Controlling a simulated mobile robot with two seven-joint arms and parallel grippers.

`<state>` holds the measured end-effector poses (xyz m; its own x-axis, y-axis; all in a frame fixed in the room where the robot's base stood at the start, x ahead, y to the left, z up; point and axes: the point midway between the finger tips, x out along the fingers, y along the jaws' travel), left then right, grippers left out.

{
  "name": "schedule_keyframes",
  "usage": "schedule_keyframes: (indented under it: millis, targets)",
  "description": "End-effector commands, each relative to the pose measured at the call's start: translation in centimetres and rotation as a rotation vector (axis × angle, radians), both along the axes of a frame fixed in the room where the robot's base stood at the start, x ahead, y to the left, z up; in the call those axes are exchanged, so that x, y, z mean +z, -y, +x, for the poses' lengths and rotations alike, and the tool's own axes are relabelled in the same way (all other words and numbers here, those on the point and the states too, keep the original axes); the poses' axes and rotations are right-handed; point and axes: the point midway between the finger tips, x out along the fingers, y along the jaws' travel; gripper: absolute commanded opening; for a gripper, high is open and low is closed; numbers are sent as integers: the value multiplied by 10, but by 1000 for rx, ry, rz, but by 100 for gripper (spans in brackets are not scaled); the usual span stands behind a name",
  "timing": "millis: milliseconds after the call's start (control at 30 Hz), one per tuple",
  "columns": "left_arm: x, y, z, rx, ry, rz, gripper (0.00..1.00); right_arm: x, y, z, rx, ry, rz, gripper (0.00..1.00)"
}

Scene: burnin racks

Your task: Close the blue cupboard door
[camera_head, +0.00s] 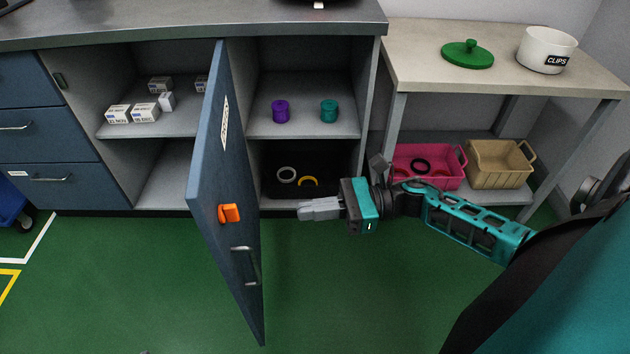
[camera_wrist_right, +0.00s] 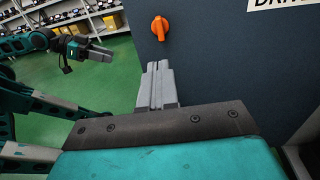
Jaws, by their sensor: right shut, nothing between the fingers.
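The blue cupboard door (camera_head: 222,165) stands wide open, sticking out from the middle divider. Its outer face carries a label, an orange knob (camera_head: 230,213) and a metal handle (camera_head: 246,265). My right gripper (camera_head: 302,210) is shut and empty, to the right of the door on its outer side, apart from it in the head view. In the right wrist view its fingers (camera_wrist_right: 158,68) point toward the blue door (camera_wrist_right: 215,60), below the orange knob (camera_wrist_right: 160,28). The gap is hard to judge there. My left gripper (camera_wrist_right: 100,54) shows only in the wrist view, small and away from the door.
The left compartment's shelf (camera_head: 185,122) holds several white boxes. The right compartment holds a purple cup (camera_head: 281,111), a teal cup (camera_head: 329,111) and a black bin (camera_head: 330,180) with rings. A side table (camera_head: 410,60) stands at right. Green floor (camera_head: 140,270) is clear left of the door.

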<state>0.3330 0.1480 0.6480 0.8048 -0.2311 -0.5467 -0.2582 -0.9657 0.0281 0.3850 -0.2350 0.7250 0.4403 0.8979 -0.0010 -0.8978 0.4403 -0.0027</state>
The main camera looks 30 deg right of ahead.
Motion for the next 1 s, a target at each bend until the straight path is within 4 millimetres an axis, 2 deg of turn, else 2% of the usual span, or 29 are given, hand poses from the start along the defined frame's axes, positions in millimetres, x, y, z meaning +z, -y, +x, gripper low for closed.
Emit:
schedule_keyframes:
  millis: [33, 200, 400, 600, 1000]
  targets:
    - [0, 1, 0, 2, -1, -3, 43, 2, -12, 6, 2, 5, 3, 0]
    - [0, 2, -1, 5, -4, -8, 43, 2, -45, 22, 1, 2, 4, 0]
    - [-1, 1, -4, 6, -11, -7, 43, 1, -74, 36, 0, 0, 4, 0]
    - [-1, 1, -4, 6, -12, -5, 43, 1, -88, 43, -1, -2, 3, 0]
    - [-2, -2, -4, 0, -12, 5, 43, 0, -90, 44, -2, -2, 3, 0]
